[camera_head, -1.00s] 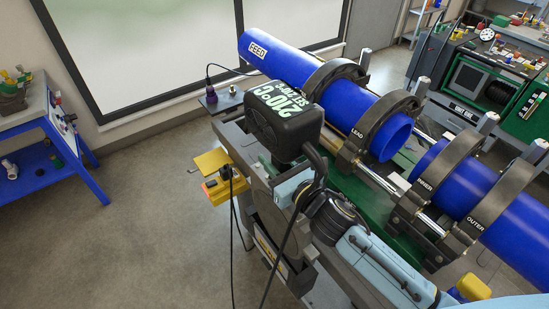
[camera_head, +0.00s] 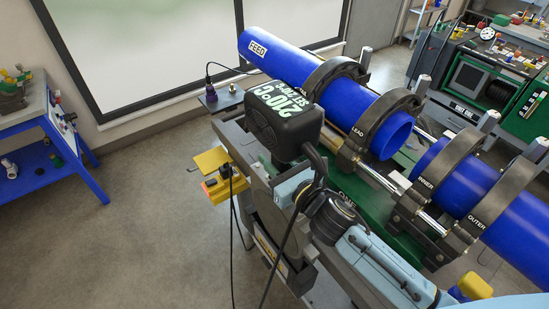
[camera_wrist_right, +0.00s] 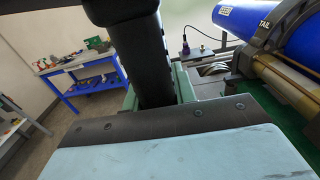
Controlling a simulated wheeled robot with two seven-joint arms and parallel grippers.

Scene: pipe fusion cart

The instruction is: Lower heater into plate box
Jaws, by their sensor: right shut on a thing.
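The heater (camera_head: 283,118) has a black box-shaped head marked 210°C in white, and it stands upright at the near left end of the pipe cart. Its dark handle bends down to my right gripper (camera_head: 300,186), which is shut on it. The fingertips are largely hidden by my own wrist. In the right wrist view the dark handle (camera_wrist_right: 148,65) rises just beyond my light blue wrist. I cannot clearly make out the plate box; the area below the heater is covered by my arm. My left gripper is not in view.
A blue FEED pipe (camera_head: 305,75) lies in black clamps to the right of the heater, with a second blue pipe (camera_head: 470,185) beyond a gap. A yellow part (camera_head: 212,160) juts from the cart's left side. A blue bench (camera_head: 50,130) stands left; the floor between is clear.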

